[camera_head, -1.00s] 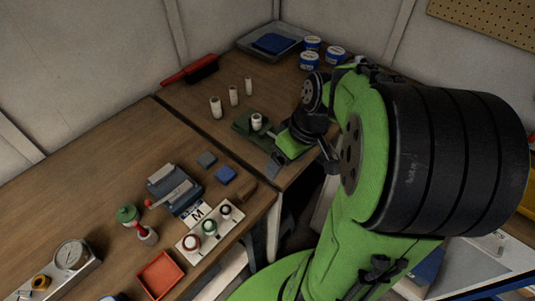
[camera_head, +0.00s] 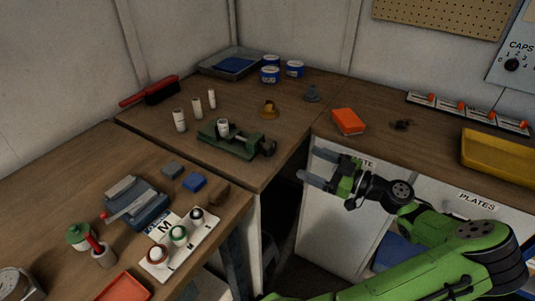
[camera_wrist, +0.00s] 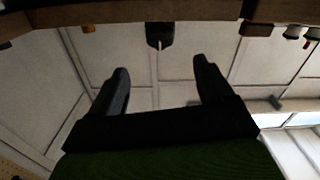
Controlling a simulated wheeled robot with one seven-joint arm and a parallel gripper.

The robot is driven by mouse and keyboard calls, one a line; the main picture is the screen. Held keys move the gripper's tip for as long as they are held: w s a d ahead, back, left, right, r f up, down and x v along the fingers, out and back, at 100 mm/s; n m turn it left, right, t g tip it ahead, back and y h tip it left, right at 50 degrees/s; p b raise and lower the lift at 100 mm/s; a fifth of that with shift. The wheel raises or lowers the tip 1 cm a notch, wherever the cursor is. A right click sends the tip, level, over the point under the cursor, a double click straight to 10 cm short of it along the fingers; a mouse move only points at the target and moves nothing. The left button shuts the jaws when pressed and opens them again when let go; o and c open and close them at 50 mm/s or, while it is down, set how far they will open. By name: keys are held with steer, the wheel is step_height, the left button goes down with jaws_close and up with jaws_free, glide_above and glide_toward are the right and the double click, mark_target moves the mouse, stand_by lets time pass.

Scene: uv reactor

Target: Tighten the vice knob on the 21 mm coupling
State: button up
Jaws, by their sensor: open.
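The green vice (camera_head: 225,143) lies on the corner bench. A white coupling (camera_head: 223,129) stands upright in it; its size cannot be read. The dark knob (camera_head: 268,148) is at the vice's right end, near the bench's front edge. My gripper (camera_head: 314,168) is open and empty, to the right of and lower than the knob in the head view, apart from it. In the wrist view, which looks upside down, my gripper (camera_wrist: 160,72) has both fingers spread; a dark shape, probably the vice's knob end (camera_wrist: 159,36), shows beyond and between them.
Three white couplings (camera_head: 197,108) stand left of the vice. A brass piece (camera_head: 269,109) and blue-white tins (camera_head: 270,74) are behind it. An orange block (camera_head: 348,121) lies on the right bench. Open space lies before the bench corner; a cabinet (camera_head: 330,218) stands below my gripper.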

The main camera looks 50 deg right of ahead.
mark_target(273, 149)
steer(key=w, duration=0.4)
steer(key=w+b, duration=0.1)
steer(key=w, duration=0.3)
steer(key=w+a+b, duration=0.1)
steer(key=w, duration=0.3)
steer(key=shift+w+a+f, duration=0.1)
steer(key=shift+w, duration=0.25)
steer(key=c, duration=1)
